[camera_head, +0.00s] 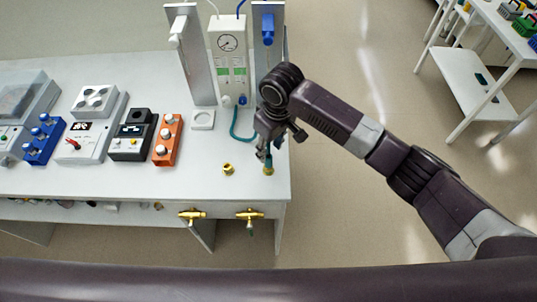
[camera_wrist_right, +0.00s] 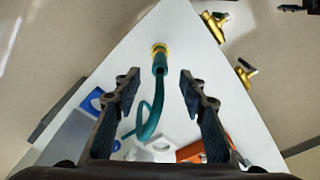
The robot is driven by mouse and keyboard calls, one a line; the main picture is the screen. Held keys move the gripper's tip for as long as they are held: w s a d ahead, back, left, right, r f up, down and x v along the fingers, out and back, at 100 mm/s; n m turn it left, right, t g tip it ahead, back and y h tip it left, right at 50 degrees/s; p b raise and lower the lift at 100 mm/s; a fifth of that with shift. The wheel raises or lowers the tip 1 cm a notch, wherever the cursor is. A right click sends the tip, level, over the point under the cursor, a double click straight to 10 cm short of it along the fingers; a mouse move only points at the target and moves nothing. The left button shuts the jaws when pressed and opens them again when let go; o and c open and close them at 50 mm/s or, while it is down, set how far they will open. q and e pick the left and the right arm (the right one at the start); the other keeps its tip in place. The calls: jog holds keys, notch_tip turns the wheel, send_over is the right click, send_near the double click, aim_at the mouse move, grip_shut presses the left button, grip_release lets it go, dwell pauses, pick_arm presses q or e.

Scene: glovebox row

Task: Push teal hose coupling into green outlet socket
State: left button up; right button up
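The teal hose coupling (camera_wrist_right: 160,64) is on the end of a teal hose (camera_wrist_right: 150,118). Its end meets a brass socket (camera_wrist_right: 159,48) near the table corner in the right wrist view. I cannot tell how deep it sits. In the head view the coupling (camera_head: 268,161) stands upright at this socket (camera_head: 268,171), partly hidden by my gripper; a green mark on the socket is too small to make out. My right gripper (camera_wrist_right: 160,84) is open, with a finger on either side of the coupling and clear gaps. It is just above the socket in the head view (camera_head: 266,152). My left gripper is not in view.
A second brass socket (camera_head: 228,169) stands left on the white table (camera_head: 110,182). Two brass valves (camera_head: 191,215) (camera_head: 249,214) stick out from the front edge. A gauge panel (camera_head: 229,60) between grey posts stands behind. An orange block (camera_head: 167,140) and other devices are at left.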

notch_tip(320, 180, up, 6)
jog(key=shift+s+d, duration=0.25)
dwell(0.5)
